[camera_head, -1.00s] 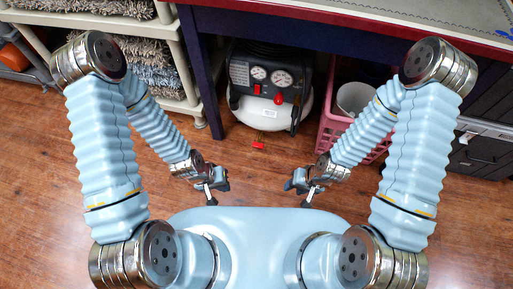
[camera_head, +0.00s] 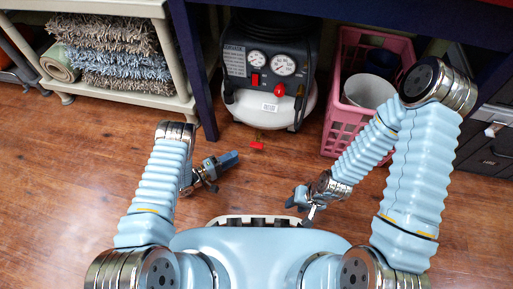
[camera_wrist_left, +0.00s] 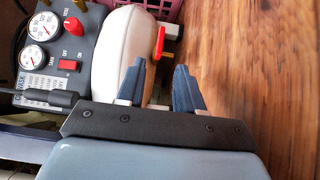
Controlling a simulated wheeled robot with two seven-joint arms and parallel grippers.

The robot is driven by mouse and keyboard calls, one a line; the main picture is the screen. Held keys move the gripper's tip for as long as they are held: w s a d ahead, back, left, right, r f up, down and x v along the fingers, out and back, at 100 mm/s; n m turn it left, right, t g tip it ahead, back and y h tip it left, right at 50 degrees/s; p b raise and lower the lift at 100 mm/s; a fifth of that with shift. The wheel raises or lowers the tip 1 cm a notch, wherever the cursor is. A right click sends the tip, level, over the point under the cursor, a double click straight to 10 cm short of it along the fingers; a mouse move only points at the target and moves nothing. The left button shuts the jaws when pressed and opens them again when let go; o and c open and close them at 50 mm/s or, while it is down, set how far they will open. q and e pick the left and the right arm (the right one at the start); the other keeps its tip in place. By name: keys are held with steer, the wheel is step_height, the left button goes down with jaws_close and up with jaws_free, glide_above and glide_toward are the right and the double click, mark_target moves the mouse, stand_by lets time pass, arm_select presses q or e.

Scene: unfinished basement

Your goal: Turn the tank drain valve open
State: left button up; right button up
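The tank is a white compressor tank (camera_head: 268,108) under the table. Its drain valve, a small red handle (camera_head: 257,146) on a brass fitting, hangs at the tank's lower front near the floor. The red handle also shows in the left wrist view (camera_wrist_left: 160,42), beside the white tank (camera_wrist_left: 122,55), beyond my fingertips. My left gripper (camera_head: 232,159) is left of and slightly below the valve, apart from it. In the left wrist view its two blue fingers (camera_wrist_left: 160,66) are apart with nothing between them. My right gripper (camera_head: 296,200) is low and right of the valve; its finger gap is unclear.
A pink crate (camera_head: 345,125) holding a white bucket (camera_head: 368,92) stands right of the tank. A dark blue table leg (camera_head: 194,75) and a cream shelf (camera_head: 130,98) with folded rugs stand to the left. The wooden floor (camera_head: 90,170) in front is clear.

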mark_target(256, 145)
arm_select(q)
steer(key=b+x, duration=0.2)
steer(key=x, duration=0.9)
steer(key=shift+w+d, duration=0.1)
steer(key=shift+d, duration=0.1)
jaws_close()
